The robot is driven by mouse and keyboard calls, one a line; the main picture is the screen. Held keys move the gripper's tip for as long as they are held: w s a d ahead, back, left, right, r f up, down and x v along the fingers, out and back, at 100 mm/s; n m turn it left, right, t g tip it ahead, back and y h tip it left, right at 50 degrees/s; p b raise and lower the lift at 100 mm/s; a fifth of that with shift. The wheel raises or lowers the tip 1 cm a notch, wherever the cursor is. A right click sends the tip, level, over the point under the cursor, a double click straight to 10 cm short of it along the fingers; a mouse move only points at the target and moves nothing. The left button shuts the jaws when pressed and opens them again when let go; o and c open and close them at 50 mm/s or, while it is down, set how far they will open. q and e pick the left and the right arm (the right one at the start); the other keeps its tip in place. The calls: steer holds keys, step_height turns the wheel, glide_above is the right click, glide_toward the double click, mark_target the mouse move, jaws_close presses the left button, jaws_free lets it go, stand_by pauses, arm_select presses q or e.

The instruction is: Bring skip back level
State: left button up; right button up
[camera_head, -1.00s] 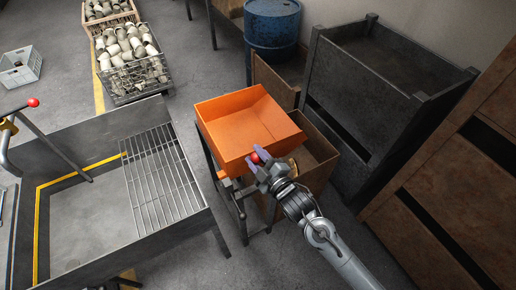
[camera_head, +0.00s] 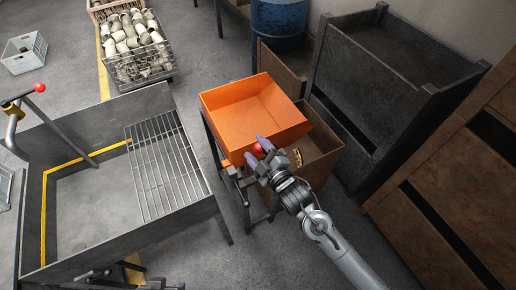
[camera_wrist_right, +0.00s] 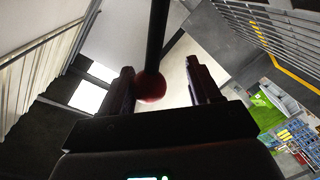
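The orange skip (camera_head: 246,106) sits on a dark stand beside a brown bin (camera_head: 322,146) and looks empty. It leans over the bin's edge; its exact tilt is hard to judge. A red ball knob (camera_head: 257,148) is at its near side. My right gripper (camera_head: 259,152) is at this knob. In the right wrist view the red knob (camera_wrist_right: 151,87), on a dark rod, lies between the open fingers (camera_wrist_right: 162,88), close to the left finger with a gap to the right one. My left gripper is not in view.
A brass-coloured piece (camera_head: 297,157) lies in the brown bin. A large dark crate (camera_head: 371,103) and a blue drum (camera_head: 278,20) stand behind. A grey trough with a wire grate (camera_head: 166,165) and a red-knobbed lever (camera_head: 39,88) is at left. A wire basket (camera_head: 139,68) holds several pale parts.

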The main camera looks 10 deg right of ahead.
steer(key=shift+r, duration=0.2)
steer(key=f+v, duration=0.1)
steer(key=v, duration=0.9)
steer(key=shift+s+d+r, duration=0.15)
steer(key=shift+s+r, duration=0.2)
steer(key=shift+s, duration=0.05)
